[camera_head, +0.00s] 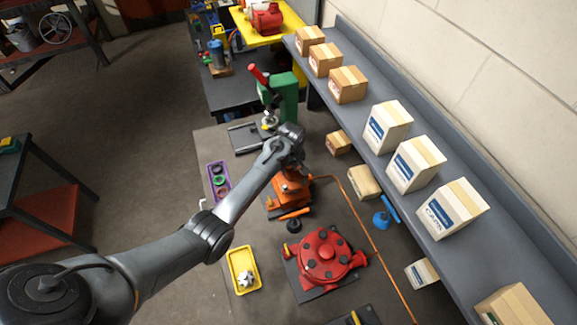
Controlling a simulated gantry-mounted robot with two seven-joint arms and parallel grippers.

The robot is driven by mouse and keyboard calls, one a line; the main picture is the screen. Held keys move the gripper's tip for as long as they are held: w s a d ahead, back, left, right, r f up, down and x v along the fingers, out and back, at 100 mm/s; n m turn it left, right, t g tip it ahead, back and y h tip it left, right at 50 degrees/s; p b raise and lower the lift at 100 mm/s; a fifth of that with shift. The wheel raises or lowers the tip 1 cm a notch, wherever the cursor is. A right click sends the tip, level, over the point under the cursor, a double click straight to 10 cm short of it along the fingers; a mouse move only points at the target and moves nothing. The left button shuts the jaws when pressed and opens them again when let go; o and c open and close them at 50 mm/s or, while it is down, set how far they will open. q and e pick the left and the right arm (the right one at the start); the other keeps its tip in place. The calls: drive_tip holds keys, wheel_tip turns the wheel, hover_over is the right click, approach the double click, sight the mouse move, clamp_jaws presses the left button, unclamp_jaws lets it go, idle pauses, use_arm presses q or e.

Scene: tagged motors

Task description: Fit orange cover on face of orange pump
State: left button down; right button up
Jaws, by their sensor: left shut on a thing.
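The orange pump (276,204) stands on the bench near the middle of the camera_head view. My left arm reaches in from the lower left, and my left gripper (296,165) is just above and behind the pump's body. It is shut on an orange part, which I take to be the orange cover (292,187). My wrist hides much of this part, and I cannot tell whether it touches the pump's face. My right gripper is not in view.
A red round pump (324,256) stands in front, with a yellow tray (244,270) to its left. A purple tray (218,181) holds several rings. A green press (284,98) stands behind. A grey shelf (408,205) with boxes runs along the right. An orange pipe (362,220) crosses the bench.

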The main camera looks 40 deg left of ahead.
use_arm(q)
drive_tip(key=shift+w, duration=0.1)
idle(0.7)
drive_tip(key=shift+f+b, duration=0.45)
drive_tip(key=shift+f, duration=0.4)
drive_tip(key=shift+f+b, duration=0.45)
drive_tip(key=shift+f, duration=0.35)
drive_tip(key=shift+f+b, duration=0.75)
drive_tip(key=shift+f, duration=0.6)
drive_tip(key=c, duration=0.6)
unclamp_jaws()
drive_tip(key=shift+f, duration=0.2)
wheel_tip(320, 180, up, 3)
drive_tip(key=p, duration=0.3)
drive_tip(key=shift+f, duration=0.1)
wheel_tip(320, 180, up, 4)
drive_tip(key=p, duration=0.3)
drive_tip(key=shift+f+p, duration=0.25)
drive_tip(key=shift+p, duration=0.1)
